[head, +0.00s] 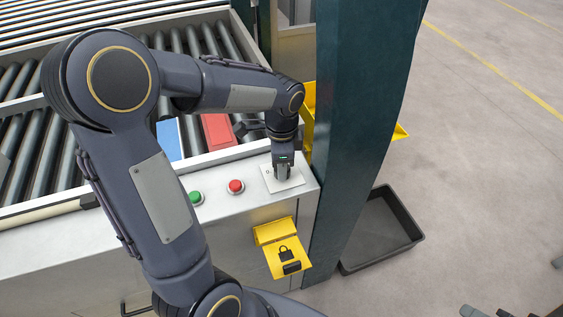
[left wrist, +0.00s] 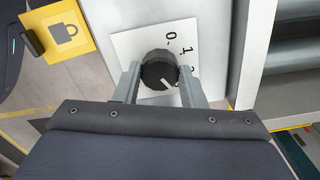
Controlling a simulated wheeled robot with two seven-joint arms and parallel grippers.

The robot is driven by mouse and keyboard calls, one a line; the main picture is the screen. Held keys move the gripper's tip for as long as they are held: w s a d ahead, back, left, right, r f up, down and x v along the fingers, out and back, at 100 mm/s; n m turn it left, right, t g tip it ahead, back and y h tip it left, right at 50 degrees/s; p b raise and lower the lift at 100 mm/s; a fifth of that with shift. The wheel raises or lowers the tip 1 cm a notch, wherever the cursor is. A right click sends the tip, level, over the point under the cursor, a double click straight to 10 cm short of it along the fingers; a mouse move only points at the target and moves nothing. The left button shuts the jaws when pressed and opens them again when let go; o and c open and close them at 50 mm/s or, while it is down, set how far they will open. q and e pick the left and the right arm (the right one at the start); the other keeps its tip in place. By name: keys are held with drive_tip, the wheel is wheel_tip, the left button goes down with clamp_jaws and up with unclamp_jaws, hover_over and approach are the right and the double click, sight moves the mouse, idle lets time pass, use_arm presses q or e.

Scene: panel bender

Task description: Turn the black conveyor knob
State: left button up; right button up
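The black conveyor knob (left wrist: 158,66) sits on a white plate (left wrist: 128,46) with marks 0, 1 and a third one partly hidden by a finger. A white line on the knob points to the lower right in the left wrist view. My left gripper (left wrist: 160,76) has a finger on each side of the knob, and both seem to touch it. In the head view my left gripper (head: 282,172) points down onto the white plate (head: 294,183) at the right end of the console, and it hides the knob. I make out no right gripper.
A green button (head: 195,197) and a red button (head: 236,186) stand left of the plate. A yellow lock tag (head: 283,251) hangs on the console front. A blue-green post (head: 360,120) rises close on the right. A dark bin (head: 380,232) lies on the floor. Rollers (head: 40,160) fill the left.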

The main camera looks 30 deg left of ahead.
use_arm(q)
drive_tip(key=o, duration=0.5)
drive_tip(key=shift+c, duration=0.2)
wheel_tip(320, 180, up, 8)
drive_tip(key=shift+f, duration=0.25)
drive_tip(key=shift+r, duration=0.2)
drive_tip(key=shift+s, duration=0.2)
drive_tip(key=s+d+n+t+h, duration=0.2)
drive_tip(key=s+n, duration=0.4)
drive_tip(key=s, duration=0.2)
drive_tip(key=s+d+f+n+t+h, duration=0.1)
drive_tip(key=s+d+n+t, duration=0.1)
drive_tip(key=s+n, duration=0.5)
drive_tip(key=shift+s+d+t+h, duration=0.2)
drive_tip(key=shift+s+t+h, duration=0.2)
drive_tip(key=shift+s+t, duration=0.45)
